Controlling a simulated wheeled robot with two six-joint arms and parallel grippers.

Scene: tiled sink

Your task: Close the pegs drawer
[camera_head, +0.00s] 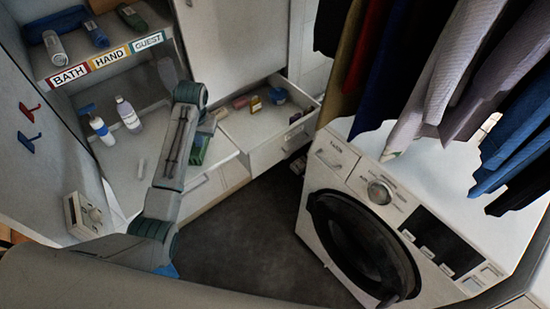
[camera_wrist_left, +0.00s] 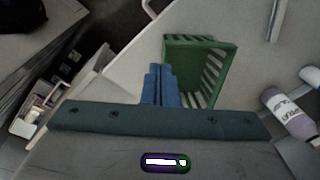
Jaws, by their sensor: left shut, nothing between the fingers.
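The open drawer (camera_head: 290,135), which I take to be the pegs drawer, is pulled out of the white cabinet at the back centre. Small items lie inside, and its front label is too small to read. It also shows at the left of the left wrist view (camera_wrist_left: 22,127). The end of my left arm (camera_head: 190,95) is left of the drawer in the head view, with its fingers hidden there. In the wrist view my left gripper (camera_wrist_left: 160,86) has its blue fingers together and empty, beside a green slatted basket (camera_wrist_left: 215,55) and apart from the drawer. My right gripper is not seen.
The green basket (camera_head: 198,150) stands on the counter left of the drawer. Bottles (camera_head: 127,115) stand farther left under a labelled shelf (camera_head: 110,60). A washing machine (camera_head: 350,225) is right of the drawer, with clothes hanging above. Dark floor (camera_head: 255,230) lies clear in front.

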